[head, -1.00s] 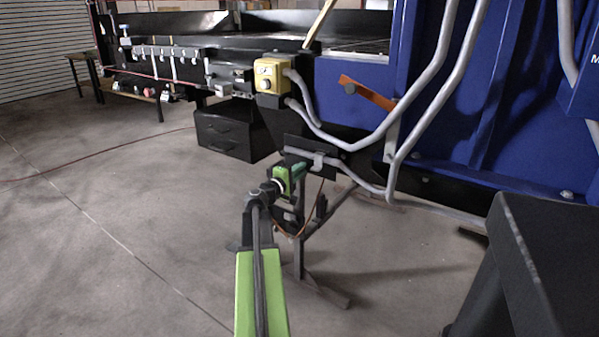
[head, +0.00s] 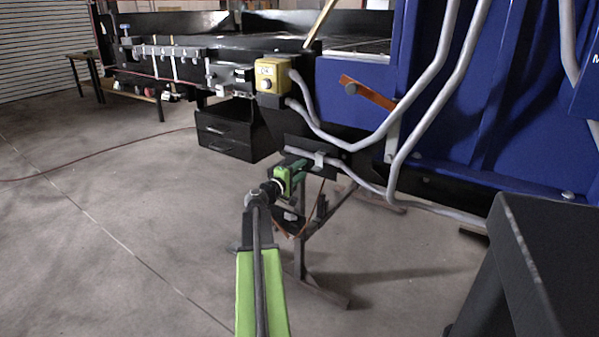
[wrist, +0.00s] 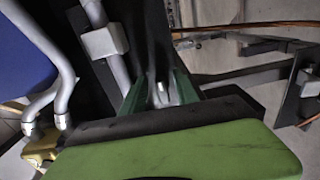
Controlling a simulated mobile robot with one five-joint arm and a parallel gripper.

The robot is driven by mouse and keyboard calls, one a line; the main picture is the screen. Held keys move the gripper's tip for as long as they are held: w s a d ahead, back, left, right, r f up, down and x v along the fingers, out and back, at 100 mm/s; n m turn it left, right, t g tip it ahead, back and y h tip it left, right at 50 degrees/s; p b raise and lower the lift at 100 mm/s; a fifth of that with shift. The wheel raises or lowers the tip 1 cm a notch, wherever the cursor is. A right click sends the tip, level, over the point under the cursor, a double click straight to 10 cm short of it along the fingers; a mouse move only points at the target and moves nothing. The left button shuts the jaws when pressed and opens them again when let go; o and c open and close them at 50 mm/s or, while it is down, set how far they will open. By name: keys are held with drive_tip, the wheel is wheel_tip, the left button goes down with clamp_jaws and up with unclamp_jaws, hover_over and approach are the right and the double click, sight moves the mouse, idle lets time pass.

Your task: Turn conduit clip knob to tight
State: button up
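My green gripper (head: 300,165) is at the black plate (head: 296,147) under the blue machine, low in the middle of the head view. A grey clip (head: 319,159) holds a grey conduit on this plate. The clip also shows as a grey block in the wrist view (wrist: 103,42). In the wrist view my gripper's two dark green fingers (wrist: 160,85) stand apart, with a small shiny metal piece (wrist: 161,94) between them, perhaps the knob. Gaps show beside it; contact cannot be told. The knob's setting is not readable, and my gripper hides it in the head view.
Bent grey conduits (head: 425,90) run down the blue machine (head: 480,100) to the right. A yellow control box (head: 270,76) is above left of my gripper. A metal stand (head: 318,240) is below. A black block (head: 540,270) stands at right. The left floor is clear.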

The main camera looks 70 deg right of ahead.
drive_tip(key=shift+a, duration=0.15)
drive_tip(key=v, duration=1.7)
drive_tip(key=shift+a, duration=0.1)
